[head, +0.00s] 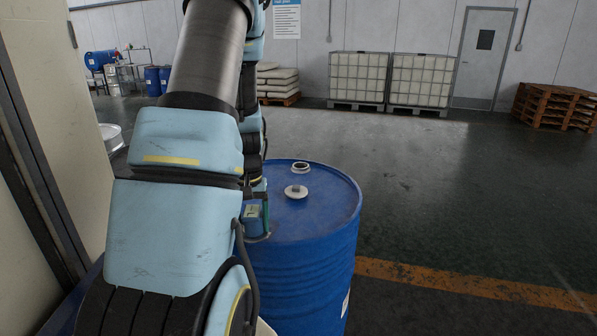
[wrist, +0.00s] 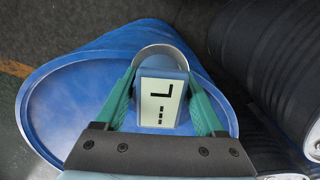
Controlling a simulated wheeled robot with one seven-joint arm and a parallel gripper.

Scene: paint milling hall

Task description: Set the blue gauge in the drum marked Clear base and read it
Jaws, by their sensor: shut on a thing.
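The blue gauge (head: 252,213) is a small box with a pale display, seen at the left part of a blue drum's top (head: 325,205). The gauge shows large in the wrist view (wrist: 163,110). My gripper (wrist: 164,78) has green fingers shut on its two sides. The display shows several short dashes and an angular mark, with no figure I can make out. A round grey flange is behind the gauge; whether it rests on the drum is unclear. The drum has an open bung hole (head: 300,167) and a pale cap (head: 296,192) on top. Its label (head: 345,304) is unreadable.
Black ribbed drums (wrist: 285,60) stand close on the right in the wrist view. A pale cabinet or wall (head: 30,130) is at the left of the head view. White caged tanks (head: 357,78) and pallets (head: 555,105) stand far back. The floor to the right is clear.

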